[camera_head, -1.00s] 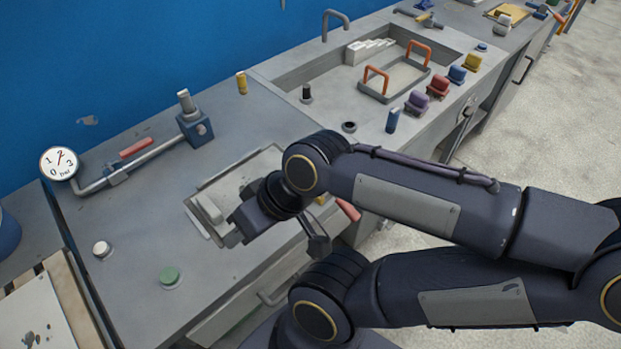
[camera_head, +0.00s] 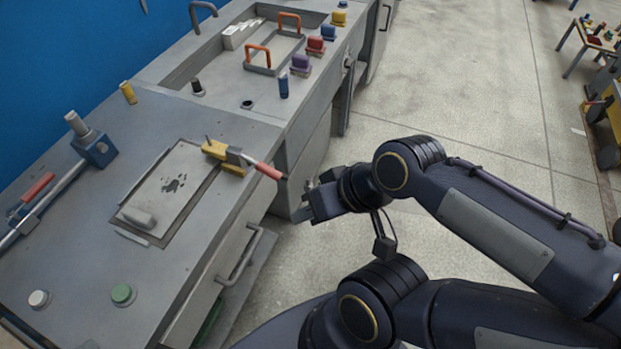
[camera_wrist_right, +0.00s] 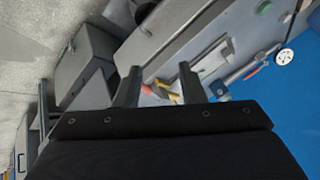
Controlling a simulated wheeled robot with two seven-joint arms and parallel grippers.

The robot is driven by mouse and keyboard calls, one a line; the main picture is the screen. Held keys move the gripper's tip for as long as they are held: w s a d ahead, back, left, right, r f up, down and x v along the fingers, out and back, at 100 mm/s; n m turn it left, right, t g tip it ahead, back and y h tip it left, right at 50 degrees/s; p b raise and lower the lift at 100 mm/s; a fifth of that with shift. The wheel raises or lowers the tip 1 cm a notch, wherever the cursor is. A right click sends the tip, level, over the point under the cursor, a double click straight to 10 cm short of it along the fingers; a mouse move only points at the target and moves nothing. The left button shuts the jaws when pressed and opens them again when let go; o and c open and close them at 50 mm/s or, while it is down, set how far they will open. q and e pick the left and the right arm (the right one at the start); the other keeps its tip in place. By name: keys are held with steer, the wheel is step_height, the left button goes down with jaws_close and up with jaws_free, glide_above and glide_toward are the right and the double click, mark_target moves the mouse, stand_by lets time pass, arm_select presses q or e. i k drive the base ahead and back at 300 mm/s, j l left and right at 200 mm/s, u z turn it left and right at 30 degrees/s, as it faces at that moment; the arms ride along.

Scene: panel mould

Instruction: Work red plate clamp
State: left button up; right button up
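The plate clamp is a yellow body (camera_head: 226,158) with a red handle (camera_head: 269,171), at the right edge of the panel mould (camera_head: 172,185) in the head view. Its red handle points out past the bench's front edge. The clamp also shows between my finger tips in the wrist view (camera_wrist_right: 163,91), some way beyond them. My right gripper (camera_head: 306,207) is off the bench front, to the right of and below the handle, apart from it. Its two fingers (camera_wrist_right: 160,85) stand wide apart with nothing between them. My left gripper is not in view.
A blue valve block (camera_head: 97,149) with a red-handled pipe stands at the left. White (camera_head: 38,299) and green (camera_head: 123,294) buttons sit on the near bench top. A drawer handle (camera_head: 241,258) sticks out from the bench front.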

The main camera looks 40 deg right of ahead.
mark_target(265, 169)
steer(key=k+j+z, duration=0.3)
steer(key=z, duration=0.15)
steer(key=k+j+z, duration=0.1)
steer(key=k+z, duration=0.35)
steer(key=k+j, duration=0.1)
steer(key=k, duration=0.7)
steer(key=z, duration=0.05)
